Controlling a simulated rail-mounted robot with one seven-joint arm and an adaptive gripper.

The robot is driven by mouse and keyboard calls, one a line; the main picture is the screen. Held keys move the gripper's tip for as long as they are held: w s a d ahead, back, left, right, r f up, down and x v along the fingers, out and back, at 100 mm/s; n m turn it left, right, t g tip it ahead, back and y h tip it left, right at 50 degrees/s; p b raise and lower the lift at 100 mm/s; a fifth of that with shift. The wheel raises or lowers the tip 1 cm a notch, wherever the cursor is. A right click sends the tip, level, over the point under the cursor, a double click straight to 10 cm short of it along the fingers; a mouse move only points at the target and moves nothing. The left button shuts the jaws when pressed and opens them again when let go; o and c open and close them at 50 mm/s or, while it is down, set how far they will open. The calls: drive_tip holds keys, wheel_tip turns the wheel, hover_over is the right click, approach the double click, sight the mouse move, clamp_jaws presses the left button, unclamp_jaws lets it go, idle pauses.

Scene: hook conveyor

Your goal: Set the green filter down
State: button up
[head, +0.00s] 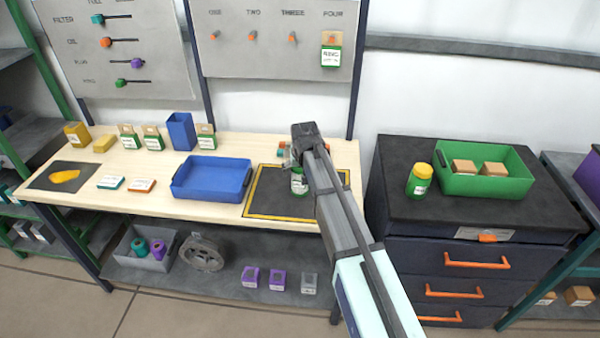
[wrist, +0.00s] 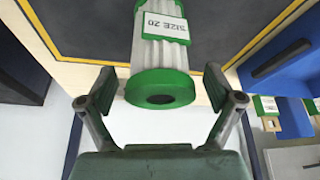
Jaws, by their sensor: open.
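The green filter (head: 299,182) has a white pleated body and green end caps. In the head view it is at the dark mat (head: 265,204) with the yellow border, partly hidden by my arm. In the wrist view the green filter (wrist: 160,60) shows its "SIZE 20" label, and its near green cap with a dark hole points toward my gripper (wrist: 160,88). The two fingers are spread on either side of that cap, with visible gaps. My gripper is open. In the head view my gripper (head: 291,152) is mostly hidden behind my arm.
A blue tray (head: 211,192) stands left of the mat. A blue bin (head: 181,131) and several small boxes line the back of the bench. On the dark cabinet at right are a green-and-yellow jar (head: 419,180) and a green crate (head: 520,184) with boxes.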

drive_tip(key=a+b+v, duration=0.1)
drive_tip(key=b+v, duration=0.1)
drive_tip(key=v, duration=0.9)
drive_tip(key=shift+d, duration=0.5)
drive_tip(key=shift+s+f, duration=0.1)
